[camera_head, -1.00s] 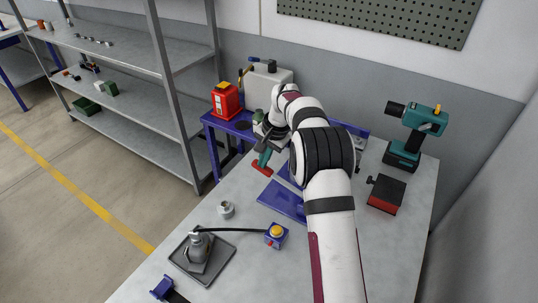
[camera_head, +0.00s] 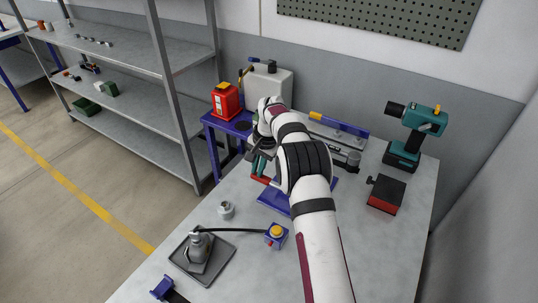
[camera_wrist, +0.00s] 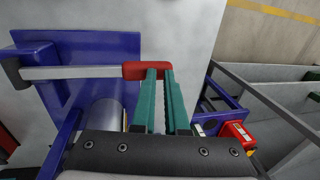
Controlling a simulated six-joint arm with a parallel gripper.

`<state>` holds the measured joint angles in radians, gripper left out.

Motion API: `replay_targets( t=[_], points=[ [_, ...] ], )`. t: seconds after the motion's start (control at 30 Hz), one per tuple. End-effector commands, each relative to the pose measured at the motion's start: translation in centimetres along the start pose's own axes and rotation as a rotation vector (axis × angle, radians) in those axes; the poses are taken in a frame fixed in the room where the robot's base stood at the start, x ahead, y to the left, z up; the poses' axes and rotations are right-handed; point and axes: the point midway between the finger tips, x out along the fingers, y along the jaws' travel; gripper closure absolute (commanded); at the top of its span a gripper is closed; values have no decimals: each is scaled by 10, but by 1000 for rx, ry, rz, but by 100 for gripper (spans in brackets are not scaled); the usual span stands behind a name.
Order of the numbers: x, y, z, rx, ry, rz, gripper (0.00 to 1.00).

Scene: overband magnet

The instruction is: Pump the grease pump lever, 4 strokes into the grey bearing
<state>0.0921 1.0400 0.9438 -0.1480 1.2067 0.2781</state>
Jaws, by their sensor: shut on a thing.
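My gripper (camera_wrist: 160,76) has green fingers shut on the red grip (camera_wrist: 137,71) of the pump lever. A grey cylinder (camera_wrist: 104,112) shows below the rod, partly hidden. In the head view my gripper (camera_head: 259,167) and the red grip (camera_head: 260,179) are over the table's far left edge, beside the blue plate (camera_head: 273,199). My arm hides the rest of the pump. A grey bearing-like housing (camera_head: 199,250) stands on a dark tray (camera_head: 182,263).
A thin black line (camera_head: 238,230) runs between the housing and a blue box with a yellow button (camera_head: 275,236). A small grey ring (camera_head: 226,210) lies nearby. A red-black box (camera_head: 386,194) and teal drill (camera_head: 407,145) stand right. A red can (camera_head: 226,100) stands on a blue side table.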

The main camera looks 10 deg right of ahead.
Motion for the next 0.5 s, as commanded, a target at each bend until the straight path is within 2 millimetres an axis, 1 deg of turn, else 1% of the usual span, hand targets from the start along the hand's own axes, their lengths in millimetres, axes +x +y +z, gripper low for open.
replay_targets(
  t=[0.03, 0.17, 0.27, 0.37, 0.5],
  points=[
    [10, 5, 2, -4, -8, 13, 100],
    [9, 5, 2, -4, -8, 13, 100],
    [2, 3, 2, -5, -6, 12, 100],
    [-17, -2, 1, -4, -2, 6, 100],
    [-52, -12, 0, -3, 3, -1, 100]
  ],
)
